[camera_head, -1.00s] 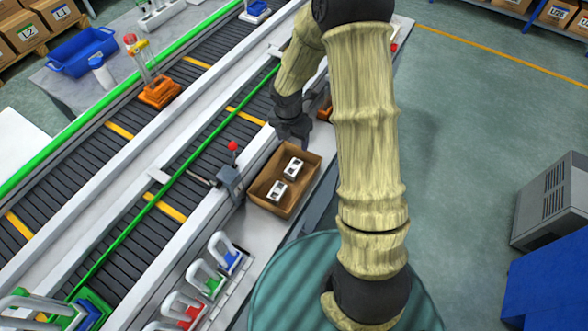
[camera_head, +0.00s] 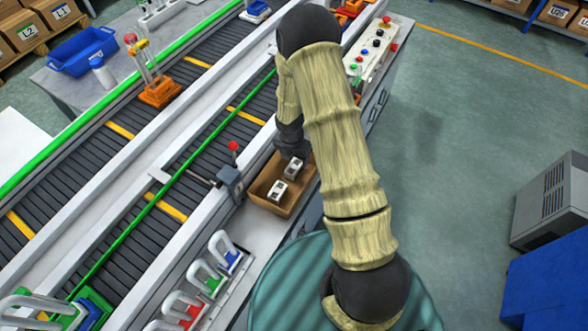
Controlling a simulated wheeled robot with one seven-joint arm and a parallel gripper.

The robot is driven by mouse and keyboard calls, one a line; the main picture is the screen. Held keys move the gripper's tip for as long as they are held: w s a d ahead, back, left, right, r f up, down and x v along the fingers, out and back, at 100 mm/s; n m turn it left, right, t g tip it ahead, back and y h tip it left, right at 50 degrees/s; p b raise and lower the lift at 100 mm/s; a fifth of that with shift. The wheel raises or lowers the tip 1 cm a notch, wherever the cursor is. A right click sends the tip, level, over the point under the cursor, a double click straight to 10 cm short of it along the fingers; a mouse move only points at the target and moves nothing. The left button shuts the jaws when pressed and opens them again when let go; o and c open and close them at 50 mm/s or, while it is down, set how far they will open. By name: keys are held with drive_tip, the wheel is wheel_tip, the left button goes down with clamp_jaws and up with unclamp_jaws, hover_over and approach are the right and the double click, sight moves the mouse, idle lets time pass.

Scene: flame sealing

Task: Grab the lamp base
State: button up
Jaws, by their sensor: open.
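Two small white-and-grey blocks that look like lamp bases lie in an open brown cardboard box (camera_head: 258,193). The nearer block (camera_head: 278,191) lies toward the box's near left, in clear view. The farther block (camera_head: 293,168) lies just below my gripper in the picture. My gripper (camera_head: 293,155) is dark, points down and hangs over the far end of the box. It is open and holds nothing that I can see. Its fingertips are small and partly hidden, so I cannot tell whether they touch the farther block.
A conveyor with a green rail runs along the left, carrying an orange fixture (camera_head: 160,92). Several coloured clamps (camera_head: 228,254) stand nearer. A button panel (camera_head: 375,50) lies beyond my arm.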

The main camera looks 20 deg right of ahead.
sight(294, 166)
drive_tip(key=shift+f, duration=0.6)
drive_tip(key=shift+f, duration=0.1)
drive_tip(key=shift+w+f+p, duration=0.2)
drive_tip(key=shift+f+p, duration=0.55)
drive_tip(key=shift+f, duration=1.8)
drive_tip(key=shift+c, duration=0.2)
drive_tip(key=c, duration=1)
